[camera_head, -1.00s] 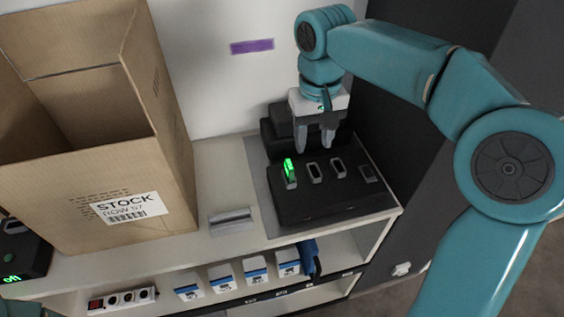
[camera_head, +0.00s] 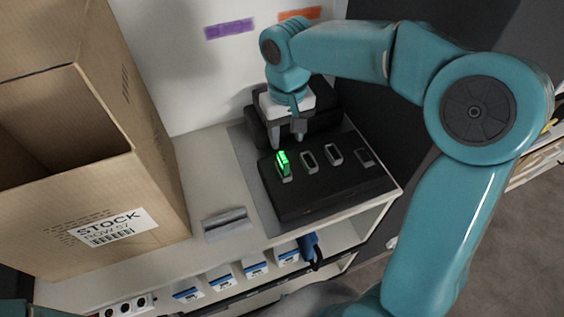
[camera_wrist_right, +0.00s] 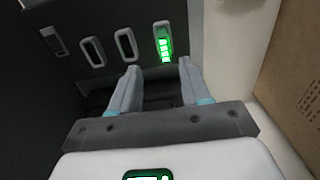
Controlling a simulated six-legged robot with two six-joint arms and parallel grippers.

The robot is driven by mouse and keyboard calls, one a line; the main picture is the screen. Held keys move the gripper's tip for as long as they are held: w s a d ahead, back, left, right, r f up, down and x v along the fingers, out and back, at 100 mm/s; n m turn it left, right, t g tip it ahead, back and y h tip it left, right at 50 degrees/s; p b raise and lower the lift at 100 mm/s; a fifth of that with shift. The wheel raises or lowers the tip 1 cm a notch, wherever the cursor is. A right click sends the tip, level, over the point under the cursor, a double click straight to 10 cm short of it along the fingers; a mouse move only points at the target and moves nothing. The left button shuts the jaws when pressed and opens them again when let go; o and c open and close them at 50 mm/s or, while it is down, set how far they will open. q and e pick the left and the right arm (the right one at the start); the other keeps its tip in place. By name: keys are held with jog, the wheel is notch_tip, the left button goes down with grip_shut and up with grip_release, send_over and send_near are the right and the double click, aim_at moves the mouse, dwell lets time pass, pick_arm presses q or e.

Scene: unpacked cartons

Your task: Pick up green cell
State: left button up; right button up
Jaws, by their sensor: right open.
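The green cell (camera_head: 283,163) glows in the leftmost slot of a black charger block (camera_head: 328,193) on the shelf top. It stands upright and sticks out of its slot. It also shows in the right wrist view (camera_wrist_right: 163,43), beyond the fingers and nearer the right finger. My right gripper (camera_head: 287,135) is open above the back of the charger, just behind the cell and apart from it. In the right wrist view the open right gripper (camera_wrist_right: 162,78) has nothing between its fingers. My left gripper is not in view.
An open cardboard box (camera_head: 85,190) stands left of the charger. A grey metal piece (camera_head: 227,223) lies between them. Several white and blue packs (camera_head: 220,277) sit on the lower shelf. The charger's other slots (camera_head: 334,154) look empty.

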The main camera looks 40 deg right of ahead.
aim_at(283, 158)
notch_tip(283, 158, down, 4)
jog(key=shift+w+f, duration=0.15)
jog(key=f, duration=0.3)
jog(key=f+p, duration=0.1)
jog(key=shift+w+a+f, duration=0.1)
jog(key=shift+a+f, duration=0.15)
jog(key=shift+a, duration=0.05)
jog(key=shift+w+d+f, duration=0.1)
jog(key=shift+f, duration=0.1)
jog(key=shift+s+r, duration=0.15)
jog(key=shift+s, duration=0.05)
grip_shut()
